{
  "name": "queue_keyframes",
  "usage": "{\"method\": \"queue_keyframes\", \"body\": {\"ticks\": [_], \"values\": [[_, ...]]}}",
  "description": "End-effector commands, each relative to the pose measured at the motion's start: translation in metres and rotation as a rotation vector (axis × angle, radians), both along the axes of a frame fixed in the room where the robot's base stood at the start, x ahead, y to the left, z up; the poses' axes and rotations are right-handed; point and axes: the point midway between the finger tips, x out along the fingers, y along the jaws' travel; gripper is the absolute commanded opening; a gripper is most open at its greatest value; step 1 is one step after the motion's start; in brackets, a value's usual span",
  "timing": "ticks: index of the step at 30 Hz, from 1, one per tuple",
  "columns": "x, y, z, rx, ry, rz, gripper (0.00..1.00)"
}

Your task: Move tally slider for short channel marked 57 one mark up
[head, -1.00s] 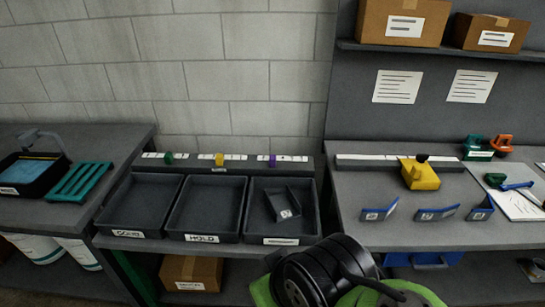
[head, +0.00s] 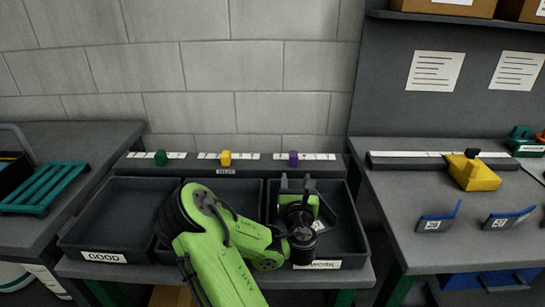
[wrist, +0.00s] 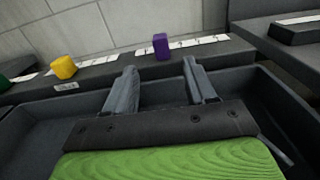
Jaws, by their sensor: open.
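The purple slider (head: 293,158) sits on a white marked strip on the ledge behind the right tray, left of the strip's middle. A yellow slider (head: 225,158) and a green slider (head: 161,157) sit on their own strips to the left. In the wrist view the purple slider (wrist: 160,46) shows beyond and between my fingertips. My gripper (head: 297,182) is open and empty over the right tray, short of the ledge. A grey channel (head: 327,214) lies in that tray, partly hidden by my gripper; its number is unreadable.
Below the ledge stand the GOOD tray (head: 104,257), a middle tray (head: 257,184) mostly hidden by my arm, and the right tray (head: 357,245). On the right bench are a yellow block (head: 474,174) and blue channels (head: 435,222). A teal rack (head: 42,187) lies left.

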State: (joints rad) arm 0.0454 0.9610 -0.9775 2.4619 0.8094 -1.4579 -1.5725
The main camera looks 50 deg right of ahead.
Motion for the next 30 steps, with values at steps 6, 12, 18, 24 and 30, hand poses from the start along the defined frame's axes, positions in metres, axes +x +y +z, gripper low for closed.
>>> {"method": "queue_keyframes", "body": {"ticks": [6, 12, 18, 24, 30], "values": [[0.019, -0.019, 0.004, -0.013, 0.023, 0.011, 0.55], [0.040, -0.043, 0.008, -0.010, 0.016, 0.012, 0.55], [0.059, -0.065, 0.008, -0.008, 0.013, 0.011, 0.55], [0.078, -0.086, 0.008, -0.009, 0.011, 0.011, 0.55], [0.096, -0.108, 0.006, -0.009, 0.008, 0.010, 0.55]]}}
